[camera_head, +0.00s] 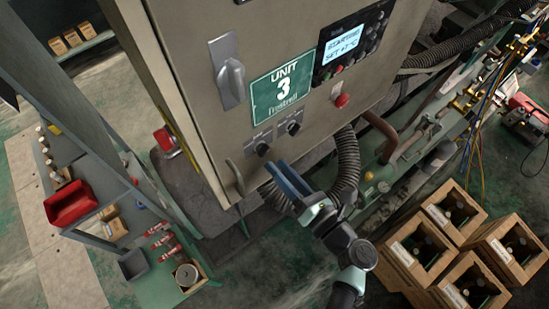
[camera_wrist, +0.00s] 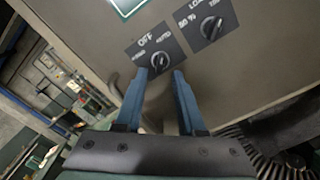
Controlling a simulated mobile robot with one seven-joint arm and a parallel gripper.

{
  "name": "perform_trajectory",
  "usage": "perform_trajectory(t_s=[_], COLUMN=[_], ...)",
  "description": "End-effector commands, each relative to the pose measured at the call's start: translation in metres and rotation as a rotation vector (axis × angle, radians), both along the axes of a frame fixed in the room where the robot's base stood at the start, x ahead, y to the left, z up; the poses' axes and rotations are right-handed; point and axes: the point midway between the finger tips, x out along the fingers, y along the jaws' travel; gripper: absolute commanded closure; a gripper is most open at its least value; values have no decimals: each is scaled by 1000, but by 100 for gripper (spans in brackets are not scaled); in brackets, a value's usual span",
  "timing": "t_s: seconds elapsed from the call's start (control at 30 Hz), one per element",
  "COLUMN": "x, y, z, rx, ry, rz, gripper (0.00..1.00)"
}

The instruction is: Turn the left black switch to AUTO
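The left black switch (camera_head: 262,149) is a small round knob low on the beige cabinet front, under the UNIT 3 sign. In the wrist view the left switch (camera_wrist: 160,61) sits on a dark plate marked OFF at the top, with smaller labels at the sides that are hard to read. A second black switch (camera_head: 293,128) is to its right; it also shows in the wrist view (camera_wrist: 211,28). My gripper (camera_wrist: 160,72) is open, its two blue fingers pointing at the left switch, one tip on either side of it in the picture. I cannot tell whether they touch it.
The cabinet also bears a green UNIT 3 sign (camera_head: 283,90), a grey handle (camera_head: 231,80), a lit display (camera_head: 343,45) and a red button (camera_head: 341,100). A ribbed hose (camera_head: 347,165) hangs close beside my gripper. Wooden crates (camera_head: 455,212) stand on the floor at right.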

Motion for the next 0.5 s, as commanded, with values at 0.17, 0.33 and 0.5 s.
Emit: perform_trajectory(t_s=[0.17,0.33,0.5], x=[-15,-28,-41], y=[-11,-21,-30], z=[-1,0,-1], rx=[0,0,0], ry=[2,0,1], rz=[-2,-1,-1], gripper=[61,61,61])
